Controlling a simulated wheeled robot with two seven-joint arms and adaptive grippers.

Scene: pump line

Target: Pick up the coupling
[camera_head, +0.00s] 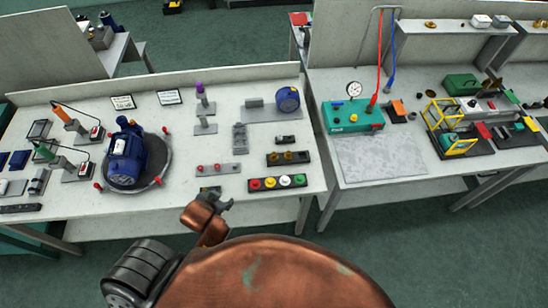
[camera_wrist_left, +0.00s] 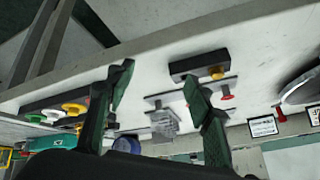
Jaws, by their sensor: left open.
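My left gripper (camera_head: 222,203) is over the bench's front edge in the head view. In the left wrist view the left gripper (camera_wrist_left: 160,88) has its fingers apart with nothing between them. I cannot tell for certain which part is the coupling. A small dark block (camera_head: 209,189) is partly hidden behind the gripper. In the left wrist view a dark block (camera_wrist_left: 188,68) bears a brass-yellow part (camera_wrist_left: 217,73), beside the right finger and apart from it. Another dark holder (camera_head: 272,159) bears brass parts. My right gripper is not in view.
A black tray (camera_head: 254,185) with coloured round pieces lies right of the gripper. A grey plate with red knobs (camera_head: 228,169) lies behind it. A blue pump (camera_head: 126,160) stands on a round plate to the left. A blue motor (camera_head: 288,99) stands further back.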

